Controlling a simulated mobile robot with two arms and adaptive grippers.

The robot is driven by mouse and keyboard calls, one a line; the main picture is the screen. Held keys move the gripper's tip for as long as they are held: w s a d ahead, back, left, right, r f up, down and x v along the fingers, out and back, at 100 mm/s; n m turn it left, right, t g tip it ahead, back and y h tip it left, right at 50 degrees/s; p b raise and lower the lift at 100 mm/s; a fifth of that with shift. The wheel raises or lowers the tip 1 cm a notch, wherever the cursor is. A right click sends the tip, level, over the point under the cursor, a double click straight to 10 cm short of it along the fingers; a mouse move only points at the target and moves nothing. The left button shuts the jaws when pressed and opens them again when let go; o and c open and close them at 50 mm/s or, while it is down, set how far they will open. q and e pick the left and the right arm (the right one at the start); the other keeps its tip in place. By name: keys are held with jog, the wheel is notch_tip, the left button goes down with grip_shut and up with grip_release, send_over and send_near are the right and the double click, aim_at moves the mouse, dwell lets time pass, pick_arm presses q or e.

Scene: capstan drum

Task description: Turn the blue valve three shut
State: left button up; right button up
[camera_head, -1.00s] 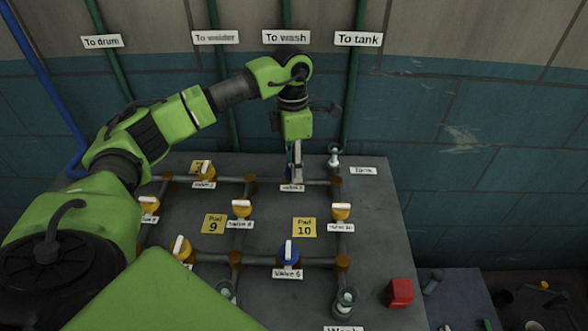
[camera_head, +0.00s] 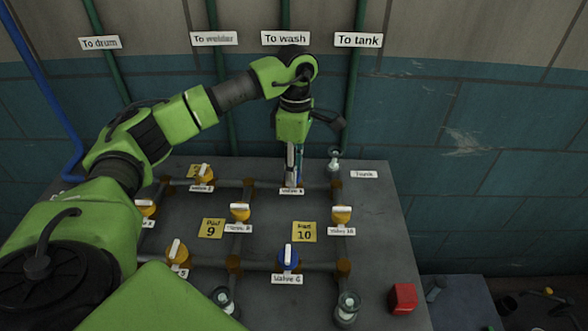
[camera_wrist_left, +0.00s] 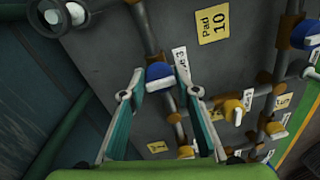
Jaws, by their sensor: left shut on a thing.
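The blue valve three (camera_wrist_left: 159,71) shows in the left wrist view between my left gripper's fingertips (camera_wrist_left: 166,86), beside a white label ending in 3. Its pale handle is partly visible there. In the head view my left gripper (camera_head: 293,178) points down at this valve, just above its label (camera_head: 291,191), and hides most of it. The gripper is shut on the valve's handle. How far the valve is turned cannot be told. My right gripper is in neither view.
Another blue valve (camera_head: 288,257), labelled Valve 6, sits nearer on the panel. Yellow valves (camera_head: 240,212) stand along the pipes. A red block (camera_head: 403,297) lies at the front right. Upright fittings (camera_head: 333,160) rise from the panel. The tiled wall is close behind.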

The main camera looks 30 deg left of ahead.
pick_arm(q)
jog(key=shift+w+r, duration=0.15)
jog(key=o, duration=1)
jog(key=shift+c, duration=0.2)
jog(key=shift+o, duration=0.5)
jog(key=shift+a, duration=0.1)
notch_tip(320, 180, up, 12)
jog(key=shift+w+a, duration=0.15)
jog(key=shift+w, duration=0.25)
